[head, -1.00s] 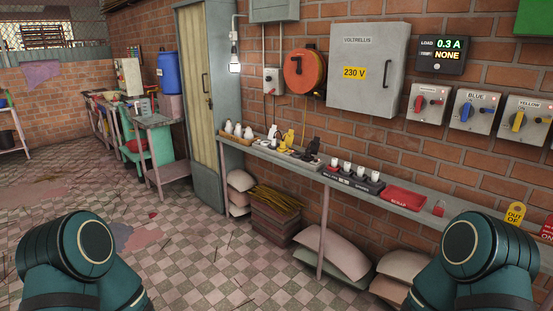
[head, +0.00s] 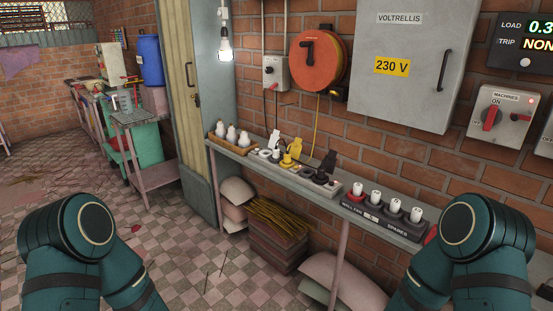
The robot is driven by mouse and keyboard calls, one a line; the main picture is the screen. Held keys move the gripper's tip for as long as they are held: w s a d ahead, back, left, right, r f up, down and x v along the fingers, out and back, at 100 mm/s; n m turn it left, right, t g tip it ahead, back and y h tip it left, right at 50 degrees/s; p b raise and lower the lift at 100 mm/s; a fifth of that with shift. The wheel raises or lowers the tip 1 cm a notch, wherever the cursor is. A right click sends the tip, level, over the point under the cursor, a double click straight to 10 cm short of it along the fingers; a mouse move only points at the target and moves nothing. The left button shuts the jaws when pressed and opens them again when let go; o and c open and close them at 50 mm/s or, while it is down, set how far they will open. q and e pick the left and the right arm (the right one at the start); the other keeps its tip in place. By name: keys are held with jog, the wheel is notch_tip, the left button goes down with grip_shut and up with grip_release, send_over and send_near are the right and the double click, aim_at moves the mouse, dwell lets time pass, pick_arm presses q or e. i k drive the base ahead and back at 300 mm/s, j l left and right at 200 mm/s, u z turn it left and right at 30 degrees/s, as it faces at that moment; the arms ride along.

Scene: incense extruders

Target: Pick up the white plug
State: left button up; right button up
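A pale power strip (head: 335,191) lies on the narrow wall shelf. A small white piece that looks like the white plug (head: 265,153) sits at its left end, with an upright white tag (head: 274,139) behind it. A yellow plug (head: 287,160) with a yellow tag (head: 296,147) stands to its right. Dark plugs (head: 320,178) and a black tag (head: 329,162) are farther right. The white plug is small, and I cannot tell exactly how it is seated. Only my upper arm links show at the lower left and lower right; neither gripper is in view.
White bulb-like items (head: 231,134) stand in a wooden box on the shelf's left end. White-topped pieces (head: 375,197) stand on a dark labelled block to the right. Sacks (head: 345,286) and a bundle of yellow sticks (head: 276,218) sit below. Tiled floor (head: 205,260) is open in front.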

aim_at(275, 156)
jog(key=i+j+z, duration=0.1)
jog(key=z, duration=0.3)
jog(key=i+j+z, duration=0.1)
jog(key=z, duration=0.25)
jog(key=i+j+z, duration=0.1)
jog(key=z, duration=0.3)
jog(key=j+z, duration=0.2)
jog(key=z, duration=0.2)
jog(key=i+j+z, duration=0.1)
jog(key=j+z, duration=0.2)
jog(key=j, duration=0.15)
jog(key=j+z, duration=0.25)
jog(key=j, duration=0.25)
jog(key=j+z, duration=0.3)
jog(key=j, duration=1.15)
jog(key=k+j, duration=0.15)
jog(key=j, duration=0.35)
jog(key=j+z, duration=0.1)
jog(key=j, duration=0.4)
jog(key=k+j, duration=0.15)
jog(key=j, duration=0.35)
